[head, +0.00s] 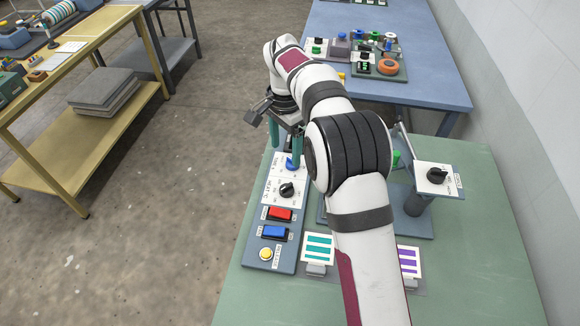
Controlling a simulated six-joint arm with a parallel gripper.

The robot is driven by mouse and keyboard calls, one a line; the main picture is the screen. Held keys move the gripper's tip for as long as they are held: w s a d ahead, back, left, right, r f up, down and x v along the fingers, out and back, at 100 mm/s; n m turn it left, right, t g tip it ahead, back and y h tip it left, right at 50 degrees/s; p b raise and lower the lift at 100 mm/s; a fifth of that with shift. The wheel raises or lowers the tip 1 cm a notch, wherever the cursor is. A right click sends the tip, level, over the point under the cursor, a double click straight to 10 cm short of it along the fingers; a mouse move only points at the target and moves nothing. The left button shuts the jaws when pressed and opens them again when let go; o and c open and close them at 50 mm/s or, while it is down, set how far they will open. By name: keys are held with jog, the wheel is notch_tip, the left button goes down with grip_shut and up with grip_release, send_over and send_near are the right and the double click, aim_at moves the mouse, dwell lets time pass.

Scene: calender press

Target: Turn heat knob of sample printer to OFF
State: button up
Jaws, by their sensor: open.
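A control panel (285,250) lies on the green table. It carries a black dial knob (287,190) on a white plate and a blue knob (292,163) above that. Another black knob (437,175) sits on a white plate on a post to the right. The lettering is too small to read, so I cannot tell which knob is for heat or its setting. My gripper (287,149) is open, its teal fingers pointing down near the blue knob at the panel's far end. I cannot tell whether they touch it. My arm hides the middle of the machine.
The panel also has a red button (280,214), a blue button (275,232) and a yellow button (265,254). Cards with teal stripes (317,248) and purple stripes (408,261) stand at the front. A blue table (415,30) with small devices stands behind. The green table (490,250) is clear at right.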

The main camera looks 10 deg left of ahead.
aim_at(287, 186)
notch_tip(287, 186, down, 14)
jog(key=shift+f, duration=0.1)
grip_shut()
dwell(0.5)
